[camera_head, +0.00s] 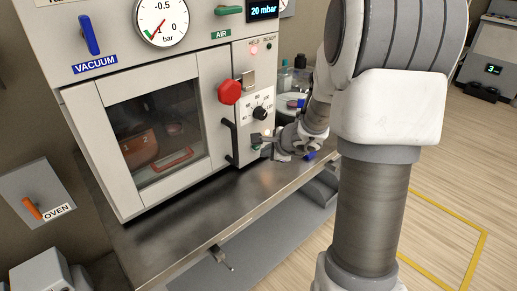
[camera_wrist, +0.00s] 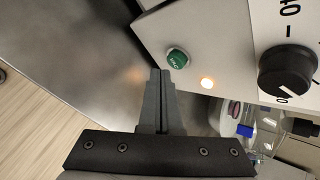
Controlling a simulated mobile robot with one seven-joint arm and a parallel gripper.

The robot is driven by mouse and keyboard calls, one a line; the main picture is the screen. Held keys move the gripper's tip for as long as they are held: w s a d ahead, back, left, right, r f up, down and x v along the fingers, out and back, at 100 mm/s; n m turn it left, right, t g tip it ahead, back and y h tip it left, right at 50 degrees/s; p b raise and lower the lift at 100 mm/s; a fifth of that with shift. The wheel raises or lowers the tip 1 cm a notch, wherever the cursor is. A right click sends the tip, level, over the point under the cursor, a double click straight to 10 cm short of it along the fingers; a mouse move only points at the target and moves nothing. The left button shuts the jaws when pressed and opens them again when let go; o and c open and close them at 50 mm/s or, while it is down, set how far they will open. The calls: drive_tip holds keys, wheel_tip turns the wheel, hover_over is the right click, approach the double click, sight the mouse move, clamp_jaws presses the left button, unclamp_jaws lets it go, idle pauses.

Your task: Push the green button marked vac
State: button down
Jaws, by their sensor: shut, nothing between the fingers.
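The green button marked VAC (camera_wrist: 177,58) is a small round cap on the grey front panel, in the upper middle of the wrist view. In the head view its place low on the panel is largely hidden around my gripper (camera_head: 262,138). In the wrist view my gripper (camera_wrist: 160,72) has its fingers shut together and empty. The fingertips show just below and left of the button, very close in the picture; I cannot tell if they touch it.
A black knob (camera_wrist: 287,72) is right of the button. The oven's red button (camera_head: 230,92), black door handle (camera_head: 230,141) and window door (camera_head: 160,130) are left of my arm. Bottles (camera_head: 284,78) stand behind it. The steel bench (camera_head: 175,225) is clear in front.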

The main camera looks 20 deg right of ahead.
drive_tip(key=shift+s+d+b, duration=0.3)
drive_tip(key=shift+s+d, duration=0.05)
drive_tip(key=shift+s, duration=0.6)
drive_tip(key=shift+s+d+b, duration=0.25)
drive_tip(key=shift+s+d, duration=0.05)
drive_tip(key=shift+s, duration=0.6)
drive_tip(key=shift+s+d+b, duration=0.3)
drive_tip(key=shift+s+d, duration=0.05)
drive_tip(key=shift+s, duration=0.6)
